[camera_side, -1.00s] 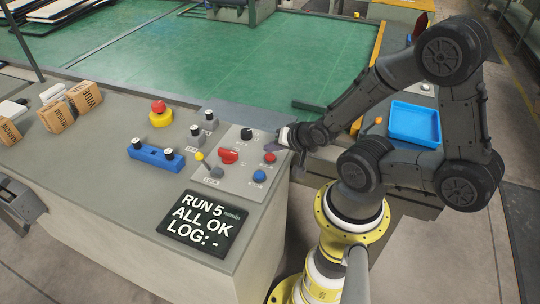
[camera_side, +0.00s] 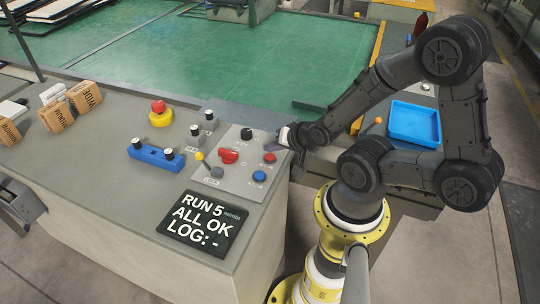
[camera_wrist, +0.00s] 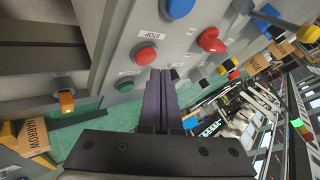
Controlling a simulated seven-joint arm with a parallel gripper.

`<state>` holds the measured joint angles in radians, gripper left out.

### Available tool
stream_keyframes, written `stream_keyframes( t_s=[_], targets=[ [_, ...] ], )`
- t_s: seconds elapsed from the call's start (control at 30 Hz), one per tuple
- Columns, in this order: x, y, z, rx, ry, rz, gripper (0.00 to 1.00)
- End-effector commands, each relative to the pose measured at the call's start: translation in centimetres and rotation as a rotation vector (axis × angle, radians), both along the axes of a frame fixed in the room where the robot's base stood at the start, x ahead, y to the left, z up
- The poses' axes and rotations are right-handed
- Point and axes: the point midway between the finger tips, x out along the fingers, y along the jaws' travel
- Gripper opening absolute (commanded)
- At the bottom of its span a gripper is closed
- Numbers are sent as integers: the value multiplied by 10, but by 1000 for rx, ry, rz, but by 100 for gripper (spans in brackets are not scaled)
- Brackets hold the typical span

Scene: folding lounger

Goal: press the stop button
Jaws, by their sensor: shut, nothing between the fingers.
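A small round red button (camera_side: 270,157) sits on the grey control panel (camera_side: 232,183), near its right edge, above a blue button (camera_side: 259,176). In the wrist view the red button (camera_wrist: 145,56) is large and has a label reading STOP beside it, between it and the blue button (camera_wrist: 178,8). My gripper (camera_side: 293,145) is at the panel's right edge, just right of the red button in the side view. In the wrist view my gripper (camera_wrist: 161,72) has its fingers together and empty, with tips close beside the red button. I cannot tell the exact gap.
A red lobed knob (camera_side: 228,156), a black knob (camera_side: 246,134) and a yellow-tipped lever (camera_side: 200,157) share the panel. A red mushroom button on a yellow base (camera_side: 160,117), a blue block (camera_side: 156,156) and a display (camera_side: 203,223) reading ALL OK stand nearby. A blue tray (camera_side: 415,123) lies right.

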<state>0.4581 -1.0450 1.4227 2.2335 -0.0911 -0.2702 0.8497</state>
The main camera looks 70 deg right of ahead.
Motion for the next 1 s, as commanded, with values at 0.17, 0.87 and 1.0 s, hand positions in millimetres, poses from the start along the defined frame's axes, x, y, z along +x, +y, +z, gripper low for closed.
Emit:
stream_keyframes(
  t_s=[0.17,0.87,1.0],
  targets=[
    [0,0,0,0,0,0,0],
    [0,0,-9,0,0,0,0],
    [0,0,-10,0,0,0,0]
  ],
)
